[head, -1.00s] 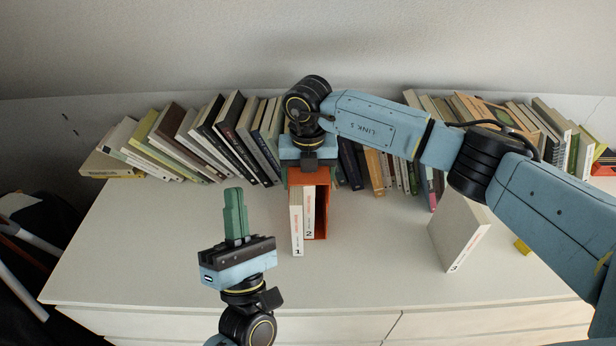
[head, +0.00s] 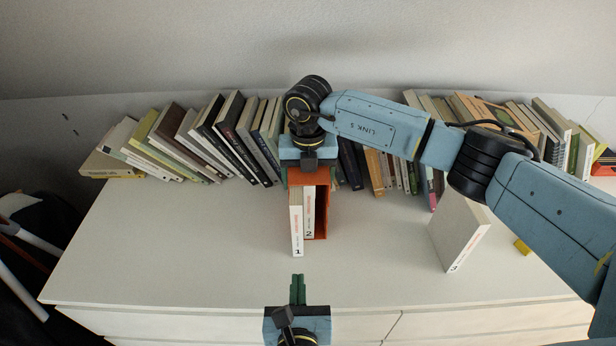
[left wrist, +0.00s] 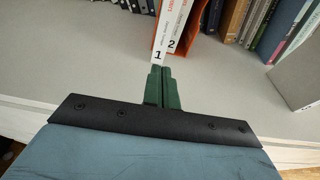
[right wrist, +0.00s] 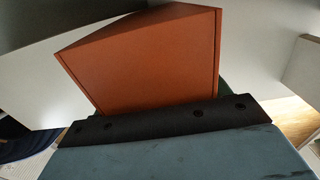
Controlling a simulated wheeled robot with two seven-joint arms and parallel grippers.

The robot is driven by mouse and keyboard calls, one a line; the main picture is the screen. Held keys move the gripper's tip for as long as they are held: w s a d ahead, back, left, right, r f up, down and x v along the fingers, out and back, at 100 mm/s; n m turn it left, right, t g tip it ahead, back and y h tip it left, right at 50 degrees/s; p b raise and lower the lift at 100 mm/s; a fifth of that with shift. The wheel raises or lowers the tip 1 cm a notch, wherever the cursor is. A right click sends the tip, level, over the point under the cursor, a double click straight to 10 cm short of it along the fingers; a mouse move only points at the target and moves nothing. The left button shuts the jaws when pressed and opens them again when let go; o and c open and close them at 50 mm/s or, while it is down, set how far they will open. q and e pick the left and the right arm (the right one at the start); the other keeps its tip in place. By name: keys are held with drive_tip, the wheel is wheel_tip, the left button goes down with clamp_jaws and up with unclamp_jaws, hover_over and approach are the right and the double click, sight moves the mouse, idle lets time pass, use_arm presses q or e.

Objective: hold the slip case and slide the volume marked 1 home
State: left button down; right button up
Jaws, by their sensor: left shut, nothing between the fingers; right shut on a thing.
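The orange slip case (head: 321,222) stands upright on the cabinet top, its open side facing me. The white volume marked 1 (head: 297,231) sits at its left and sticks out toward me; volume 2 (head: 309,212) is beside it, further in. My right gripper (head: 308,168) is shut on the case at its back; its fingers are mostly hidden. The case (right wrist: 150,60) fills the right wrist view. My left gripper (head: 298,280) is shut and empty, in front of volume 1 at the cabinet's front edge. In the left wrist view its green fingertips (left wrist: 161,75) point at volume 1's spine (left wrist: 159,56).
Volume 3 (head: 462,235) stands apart at the right, near a small yellow block (head: 522,247). Rows of books (head: 215,140) line the back on both sides. My right arm spans the right side above the cabinet top (head: 180,240). The left and middle front are clear.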

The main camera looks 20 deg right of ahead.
sight(298, 243)
use_arm(q)
drive_tip(key=shift+w+d, duration=0.3)
drive_tip(key=shift+w, duration=0.8)
drive_tip(key=shift+w+d, duration=0.3)
drive_tip(key=shift+w, duration=0.75)
drive_tip(key=shift+w+d, duration=0.3)
drive_tip(key=shift+w, duration=0.8)
drive_tip(key=shift+w+d, duration=0.2)
drive_tip(key=shift+w, duration=0.55)
drive_tip(key=shift+w+d, duration=0.15)
drive_tip(key=shift+w, duration=0.55)
drive_tip(key=shift+w+d, duration=0.2)
drive_tip(key=shift+w, duration=0.55)
drive_tip(key=shift+s, duration=0.15)
drive_tip(key=shift+s+a, duration=0.25)
drive_tip(key=shift+s, duration=0.7)
drive_tip(key=shift+s+a, duration=0.3)
drive_tip(key=shift+s, duration=0.6)
drive_tip(key=shift+s+a, duration=0.25)
drive_tip(key=shift+s, duration=0.7)
use_arm(e)
drive_tip(key=o, duration=1.1)
drive_tip(key=shift+o, duration=0.2)
wheel_tip(298, 243, up, 12)
use_arm(q)
drive_tip(key=shift+s, duration=0.1)
use_arm(e)
drive_tip(key=shift+s, duration=0.1)
